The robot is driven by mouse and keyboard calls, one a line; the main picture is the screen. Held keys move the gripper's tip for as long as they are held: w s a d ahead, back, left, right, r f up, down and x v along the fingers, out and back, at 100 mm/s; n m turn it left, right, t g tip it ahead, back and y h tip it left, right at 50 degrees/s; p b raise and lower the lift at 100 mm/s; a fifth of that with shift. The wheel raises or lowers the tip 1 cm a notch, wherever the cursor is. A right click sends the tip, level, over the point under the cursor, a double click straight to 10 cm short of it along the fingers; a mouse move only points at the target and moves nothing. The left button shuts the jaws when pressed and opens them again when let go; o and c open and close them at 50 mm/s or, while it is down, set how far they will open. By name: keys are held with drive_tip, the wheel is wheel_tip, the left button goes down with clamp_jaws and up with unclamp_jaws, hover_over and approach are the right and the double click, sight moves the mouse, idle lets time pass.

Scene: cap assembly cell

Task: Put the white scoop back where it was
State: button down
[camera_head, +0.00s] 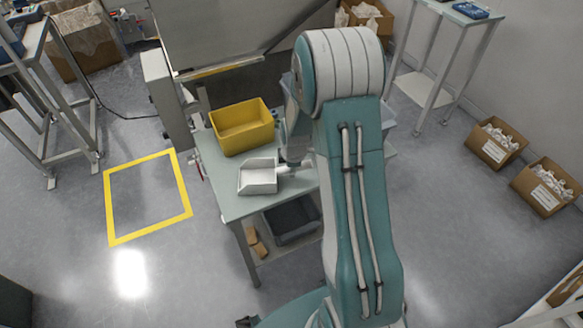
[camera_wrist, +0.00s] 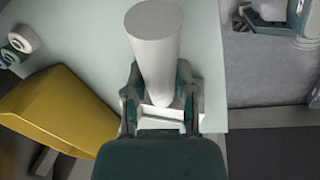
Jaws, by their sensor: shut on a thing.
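The white scoop (camera_head: 258,177) is over the green work table (camera_head: 238,207), at its near left part, with its open tray toward the left. Its handle points right, to my gripper (camera_head: 292,165), which is partly hidden by my arm. In the wrist view my gripper (camera_wrist: 160,105) is shut on the scoop's thick white handle (camera_wrist: 155,45), which stands up between the two fingers. The scoop's tray is mostly hidden there. I cannot tell whether the scoop touches the tabletop.
A yellow bin (camera_head: 240,127) stands behind the scoop and also shows in the wrist view (camera_wrist: 55,105). White and green rolls (camera_wrist: 20,42) lie near it. A dark tray (camera_head: 291,222) sits on the lower shelf. The table's front left corner is clear.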

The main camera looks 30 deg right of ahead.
drive_tip(key=shift+c, duration=2.2)
unclamp_jaws()
drive_tip(key=shift+d, duration=0.1)
drive_tip(key=shift+a, duration=0.2)
drive_tip(key=s+a+r+m+t, duration=0.15)
drive_tip(key=s+r, duration=0.25)
drive_tip(key=r, duration=0.4)
drive_tip(key=s+a+r+m, duration=0.3)
drive_tip(key=r, duration=0.6)
drive_tip(key=s+a+r+m, duration=0.2)
drive_tip(key=s+r, duration=0.2)
drive_tip(key=r, duration=0.4)
drive_tip(key=s+a+r+m+t, duration=0.1)
drive_tip(key=s+a+r+m, duration=0.1)
drive_tip(key=s+m, duration=0.2)
drive_tip(key=s+a+r+m+t, duration=0.1)
drive_tip(key=s+a+r+m, duration=0.1)
drive_tip(key=s, duration=0.7)
drive_tip(key=shift+a+r+m, duration=0.25)
drive_tip(key=shift+r+m, duration=0.5)
drive_tip(key=shift+m, duration=0.1)
drive_tip(key=shift+w, duration=0.1)
